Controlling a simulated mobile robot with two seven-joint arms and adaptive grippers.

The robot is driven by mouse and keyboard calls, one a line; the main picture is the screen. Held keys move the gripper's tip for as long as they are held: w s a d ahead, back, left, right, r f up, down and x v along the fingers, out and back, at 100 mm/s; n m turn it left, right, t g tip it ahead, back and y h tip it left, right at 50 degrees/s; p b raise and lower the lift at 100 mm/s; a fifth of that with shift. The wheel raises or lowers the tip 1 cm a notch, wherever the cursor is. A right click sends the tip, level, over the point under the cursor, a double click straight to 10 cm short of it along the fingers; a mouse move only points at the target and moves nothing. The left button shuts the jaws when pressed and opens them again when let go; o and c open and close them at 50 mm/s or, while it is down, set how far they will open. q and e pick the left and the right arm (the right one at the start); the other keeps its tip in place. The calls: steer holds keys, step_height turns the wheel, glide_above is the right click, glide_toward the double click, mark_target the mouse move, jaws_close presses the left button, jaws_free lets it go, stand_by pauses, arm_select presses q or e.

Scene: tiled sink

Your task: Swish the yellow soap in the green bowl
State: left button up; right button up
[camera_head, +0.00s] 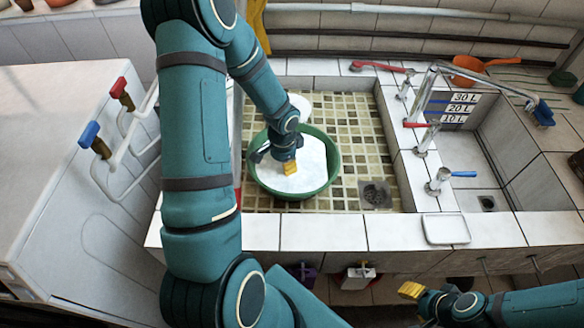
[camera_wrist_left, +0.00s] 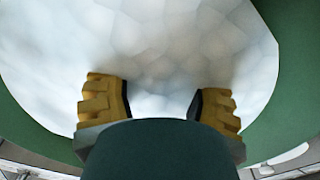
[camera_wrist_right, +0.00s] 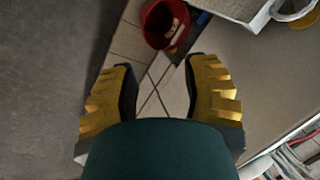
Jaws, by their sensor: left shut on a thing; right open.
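The green bowl (camera_head: 333,170) stands in the tiled sink and is full of white foam (camera_head: 312,158). My left gripper (camera_head: 284,165) reaches down into the bowl, with its fingers at the foam. In the left wrist view its fingers (camera_wrist_left: 158,92) are a little apart with white foam between and beyond them, and the bowl's green wall (camera_wrist_left: 290,90) curves around. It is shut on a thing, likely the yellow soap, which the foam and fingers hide. My right gripper (camera_head: 411,290) is open and empty, low in front of the counter; it also shows in the right wrist view (camera_wrist_right: 158,65).
The sink floor (camera_head: 355,140) is free right of the bowl, around a drain (camera_head: 375,194). A white dish (camera_head: 446,229) lies on the front ledge. Metal taps (camera_head: 424,90) stand at the right. A red bucket (camera_wrist_right: 165,25) stands on the floor.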

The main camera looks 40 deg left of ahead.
arm_select(q)
steer(key=shift+r+p, duration=1.1)
steer(key=shift+r, duration=0.5)
step_height(320, 180, up, 10)
steer(key=p, duration=0.7)
arm_select(e)
step_height(320, 180, up, 10)
steer(key=w, duration=0.1)
steer(key=shift+w+d+t, duration=0.2)
steer(key=shift+w+t, duration=0.1)
steer(key=shift+w, duration=0.1)
arm_select(q)
steer(key=shift+f, duration=0.15)
